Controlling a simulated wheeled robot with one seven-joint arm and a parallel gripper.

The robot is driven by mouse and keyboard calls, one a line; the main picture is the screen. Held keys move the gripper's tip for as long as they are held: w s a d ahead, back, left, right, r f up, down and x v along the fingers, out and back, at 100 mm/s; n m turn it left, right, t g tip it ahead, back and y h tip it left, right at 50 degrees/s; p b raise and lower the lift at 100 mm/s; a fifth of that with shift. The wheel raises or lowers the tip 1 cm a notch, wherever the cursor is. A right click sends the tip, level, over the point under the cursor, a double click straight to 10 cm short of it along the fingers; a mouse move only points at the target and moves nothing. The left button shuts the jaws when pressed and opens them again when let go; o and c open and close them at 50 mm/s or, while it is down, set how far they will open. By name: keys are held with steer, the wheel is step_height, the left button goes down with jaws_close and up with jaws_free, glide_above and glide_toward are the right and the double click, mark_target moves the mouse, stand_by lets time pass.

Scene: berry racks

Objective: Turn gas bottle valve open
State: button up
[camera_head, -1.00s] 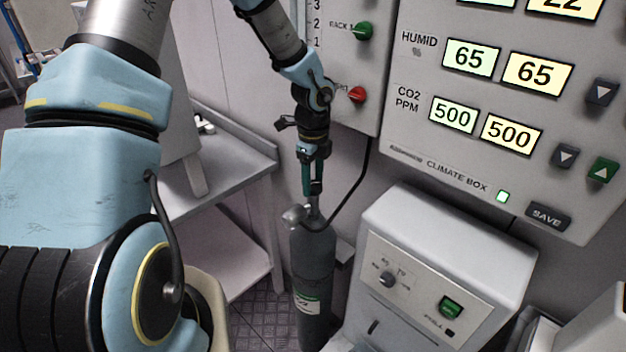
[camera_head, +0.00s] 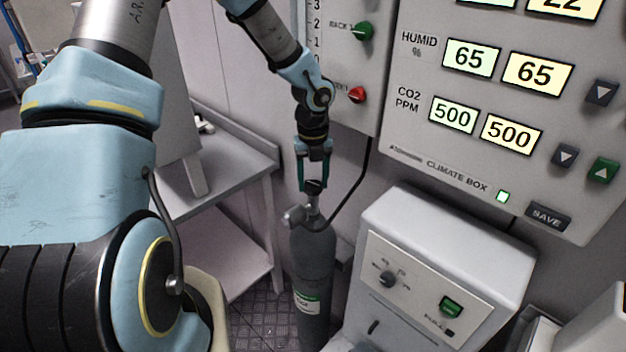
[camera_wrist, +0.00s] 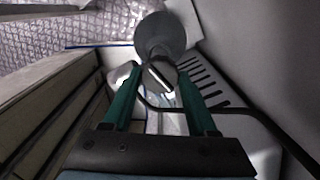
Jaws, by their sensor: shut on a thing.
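The grey gas bottle (camera_head: 313,262) stands upright on the floor beside a grey machine, with a label low on its side. It also shows from above in the wrist view (camera_wrist: 158,32). Its valve (camera_head: 314,188), a dark knob, sits at the top above a metal fitting. My gripper (camera_head: 313,185) points down over the bottle, with its two green fingers on either side of the valve. In the wrist view my gripper (camera_wrist: 159,68) has its fingertips at the bottle top, shut on the valve, which the fingers and shadow partly hide.
A black hose (camera_head: 356,190) runs from the bottle top up the wall. The grey machine (camera_head: 450,245) stands close on the right, with the climate box panel (camera_head: 480,175) above it. A grey shelf table (camera_head: 235,155) stands to the left.

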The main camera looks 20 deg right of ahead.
mark_target(313, 185)
steer(key=shift+m, duration=0.5)
steer(key=o, duration=1.4)
steer(key=shift+c, duration=0.2)
step_height(313, 185, up, 11)
steer(key=b, duration=0.2)
